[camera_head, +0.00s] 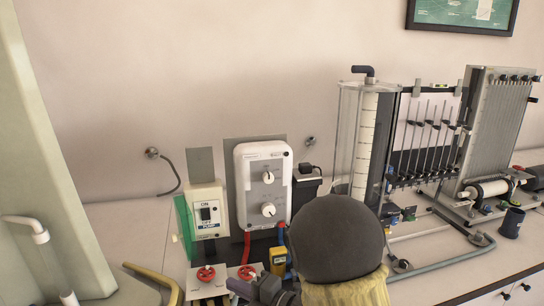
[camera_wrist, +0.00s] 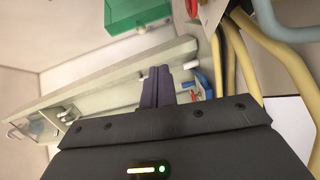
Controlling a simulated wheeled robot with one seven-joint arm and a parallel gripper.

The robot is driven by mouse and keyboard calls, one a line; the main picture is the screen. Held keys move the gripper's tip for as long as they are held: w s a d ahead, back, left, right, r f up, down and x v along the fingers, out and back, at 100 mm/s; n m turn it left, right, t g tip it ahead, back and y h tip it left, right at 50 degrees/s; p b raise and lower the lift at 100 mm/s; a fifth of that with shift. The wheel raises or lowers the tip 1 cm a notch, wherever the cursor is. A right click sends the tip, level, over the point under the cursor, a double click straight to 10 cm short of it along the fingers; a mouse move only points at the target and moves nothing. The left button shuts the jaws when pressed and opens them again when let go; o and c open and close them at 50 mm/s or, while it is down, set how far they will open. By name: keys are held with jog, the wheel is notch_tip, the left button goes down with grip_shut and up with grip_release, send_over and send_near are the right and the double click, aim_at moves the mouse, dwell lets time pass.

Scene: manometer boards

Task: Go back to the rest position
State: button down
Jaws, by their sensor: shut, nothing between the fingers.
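My gripper (camera_wrist: 157,78) shows in the wrist view as two dark fingers pressed together, with nothing between them. Its fingers point toward a pale, tilted panel-like structure (camera_wrist: 110,85); I cannot tell whether they touch anything. In the head view a dark rounded part of my arm fills the lower middle and hides part of the bench behind it.
A white control box (camera_head: 264,185) with two knobs and a pump switch box (camera_head: 207,211) stand on the bench. Red valve handles (camera_head: 206,273) are low in front. A clear tank (camera_head: 349,125) and manometer boards (camera_head: 498,120) stand to the right. Yellow hoses (camera_wrist: 228,70) run near my gripper.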

jog(key=w+d+f+m+t+h+p, duration=0.1)
jog(key=w+d+f+m+h+p, duration=0.15)
jog(key=d+m+h, duration=1.15)
jog(key=s+d+m+g, duration=0.3)
jog(key=s+d+m, duration=0.1)
jog(key=s+m, duration=0.3)
jog(key=s+d+m+g, duration=0.4)
jog(key=s+d+m, duration=0.1)
jog(key=s+m, duration=0.3)
jog(key=shift+s+f+h+p, duration=0.3)
jog(key=shift+f+h+p, duration=0.1)
jog(key=shift+f+p, duration=0.05)
